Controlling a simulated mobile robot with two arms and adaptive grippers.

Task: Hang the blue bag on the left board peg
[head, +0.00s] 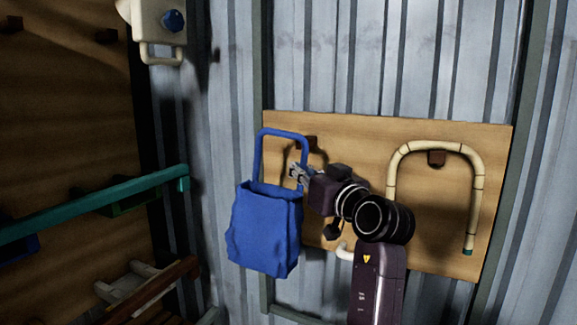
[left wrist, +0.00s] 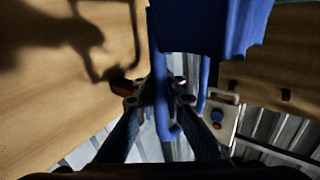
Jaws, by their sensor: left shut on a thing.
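The blue bag (head: 264,228) hangs upright by its stiff looped handle (head: 281,133), in front of the board's left edge. My left gripper (head: 298,176) is shut on the right side of the handle, above the bag's rim. The brown left board peg (head: 311,143) is just right of the handle's upper part; I cannot tell whether the loop is over it. In the left wrist view, the fingers (left wrist: 160,95) close around the blue handle, and the bag (left wrist: 205,22) is at the top. My right gripper is not in view.
A bent cream cane (head: 477,190) hangs over the right peg (head: 437,158) of the wooden board (head: 420,225). A cream box with a blue knob (head: 173,20) is on the metal wall at upper left. A teal rail (head: 100,205) juts in from the left.

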